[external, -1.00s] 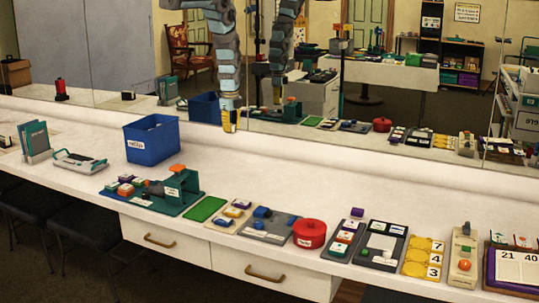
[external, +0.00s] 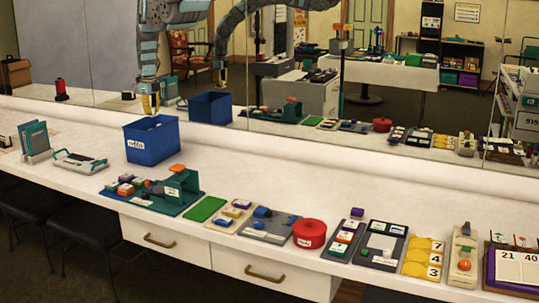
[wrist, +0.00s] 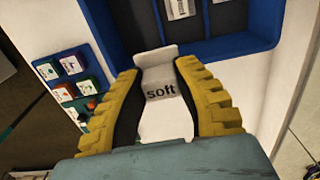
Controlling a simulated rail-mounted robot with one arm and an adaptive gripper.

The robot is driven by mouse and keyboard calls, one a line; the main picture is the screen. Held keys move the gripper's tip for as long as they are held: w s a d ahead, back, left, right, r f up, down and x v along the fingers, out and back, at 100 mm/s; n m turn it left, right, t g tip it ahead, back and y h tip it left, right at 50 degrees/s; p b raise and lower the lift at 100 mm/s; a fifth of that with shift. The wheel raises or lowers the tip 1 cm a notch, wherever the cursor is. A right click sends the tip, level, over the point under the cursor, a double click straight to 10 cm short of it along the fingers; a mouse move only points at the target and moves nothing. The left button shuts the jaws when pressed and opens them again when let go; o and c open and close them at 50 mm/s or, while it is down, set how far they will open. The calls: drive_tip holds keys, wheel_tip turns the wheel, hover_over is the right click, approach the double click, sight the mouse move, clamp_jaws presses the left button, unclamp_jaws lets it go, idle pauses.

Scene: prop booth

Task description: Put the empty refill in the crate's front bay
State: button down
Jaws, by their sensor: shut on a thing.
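The blue crate (external: 150,148) with a white label stands on the counter left of centre. My gripper (external: 150,105) is over the crate's rim in the external view, pointing down. In the wrist view the yellow fingers (wrist: 162,105) are shut on a white piece (wrist: 160,118) marked "soft". Its far end overlaps the blue crate edge (wrist: 245,45) in that view. I cannot tell whether the piece is empty or whether it touches the crate. Labelled pieces (wrist: 180,8) show inside the crate at the top; its bays are only partly seen.
A teal press (external: 180,190) on a board with small coloured blocks (external: 125,184) stands in front of the crate. A grey tray (external: 80,162) and a rack of teal folders (external: 36,140) are to the left. The mirror (external: 330,90) runs behind the counter.

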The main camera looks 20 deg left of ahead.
drive_tip(key=s+a+r+b, duration=0.1)
drive_tip(key=s+a+b, duration=0.15)
drive_tip(key=a, duration=0.25)
drive_tip(key=shift+s+f+b, duration=0.15)
drive_tip(key=shift+f+b, duration=0.6)
drive_tip(key=shift+f, duration=1.75)
drive_tip(key=shift+s+f+b, duration=0.1)
drive_tip(key=shift+f+b, duration=0.6)
drive_tip(key=shift+f, duration=1.75)
drive_tip(key=c, duration=1.8)
unclamp_jaws()
drive_tip(key=shift+w+d+f+b, duration=0.1)
drive_tip(key=shift+f+b, duration=0.15)
drive_tip(key=shift+f, duration=0.3)
drive_tip(key=shift+w+d+f+b, duration=0.1)
drive_tip(key=shift+f+b, duration=0.15)
drive_tip(key=shift+f, duration=0.3)
drive_tip(key=shift+s+a+f, duration=0.1)
drive_tip(key=shift+a+f, duration=0.05)
drive_tip(key=shift+f, duration=0.15)
clamp_jaws()
drive_tip(key=shift+s+a+r, duration=0.15)
drive_tip(key=shift+s+a, duration=0.05)
drive_tip(key=shift+s, duration=0.1)
